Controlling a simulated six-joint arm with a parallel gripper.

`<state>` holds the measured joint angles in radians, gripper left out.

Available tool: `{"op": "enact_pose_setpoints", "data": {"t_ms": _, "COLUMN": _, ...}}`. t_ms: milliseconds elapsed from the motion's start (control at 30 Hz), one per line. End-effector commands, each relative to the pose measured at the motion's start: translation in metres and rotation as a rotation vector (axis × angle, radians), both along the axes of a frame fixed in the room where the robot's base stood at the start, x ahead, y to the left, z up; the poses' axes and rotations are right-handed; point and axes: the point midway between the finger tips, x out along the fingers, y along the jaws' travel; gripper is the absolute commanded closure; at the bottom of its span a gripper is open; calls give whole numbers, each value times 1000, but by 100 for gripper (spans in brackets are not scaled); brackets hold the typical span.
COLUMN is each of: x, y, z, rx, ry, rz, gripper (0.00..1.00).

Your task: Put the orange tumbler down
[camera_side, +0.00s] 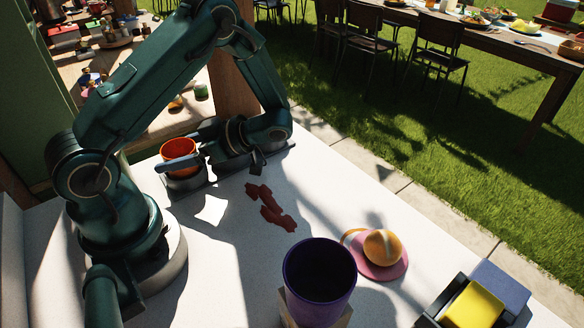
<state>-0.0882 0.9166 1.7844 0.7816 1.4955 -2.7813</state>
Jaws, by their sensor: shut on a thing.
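The orange tumbler (179,147) is upright at the far left of the white table (225,265), its open mouth facing up. My gripper (176,158) reaches in from the right, with its fingers shut on the tumbler's sides. The near finger crosses in front of the tumbler and hides part of its wall. A grey, round-edged shape shows below the tumbler. I cannot tell whether the tumbler touches it or hangs just above.
A purple cup (318,280) stands on a pale block at the front. A pink saucer (388,270) with an orange ball (382,246) lies right of it. A dark holder with yellow (474,306) and blue pieces is at front right. Dark red flat shapes (268,205) lie mid-table.

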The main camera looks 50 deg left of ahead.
Motion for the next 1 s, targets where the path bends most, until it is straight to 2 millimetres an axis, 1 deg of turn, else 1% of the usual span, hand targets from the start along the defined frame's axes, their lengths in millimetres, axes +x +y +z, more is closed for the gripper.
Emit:
{"op": "enact_pose_setpoints", "data": {"t_ms": 33, "x": 0, "y": 0, "z": -7, "rx": -22, "ry": 1, "rz": -7, "gripper": 74}}
{"op": "enact_pose_setpoints", "data": {"t_ms": 367, "x": -1, "y": -1, "z": -12, "rx": -24, "ry": 5, "rz": -5, "gripper": 74}}
{"op": "enact_pose_setpoints", "data": {"t_ms": 400, "x": -1, "y": -1, "z": -13, "rx": -24, "ry": 5, "rz": -4, "gripper": 14}}
{"op": "enact_pose_setpoints", "data": {"t_ms": 433, "x": -1, "y": -1, "z": -13, "rx": -25, "ry": 5, "rz": -4, "gripper": 3}}
{"op": "enact_pose_setpoints", "data": {"t_ms": 467, "x": -1, "y": -1, "z": -13, "rx": -25, "ry": 5, "rz": -4, "gripper": 0}}
{"op": "enact_pose_setpoints", "data": {"t_ms": 667, "x": 2, "y": -3, "z": -11, "rx": -22, "ry": 4, "rz": -3, "gripper": 0}}
{"op": "enact_pose_setpoints", "data": {"t_ms": 900, "x": 24, "y": -23, "z": 5, "rx": -2, "ry": -4, "rz": -1, "gripper": 0}}
{"op": "enact_pose_setpoints", "data": {"t_ms": 1000, "x": 31, "y": -28, "z": 10, "rx": 6, "ry": -3, "rz": -1, "gripper": 0}}
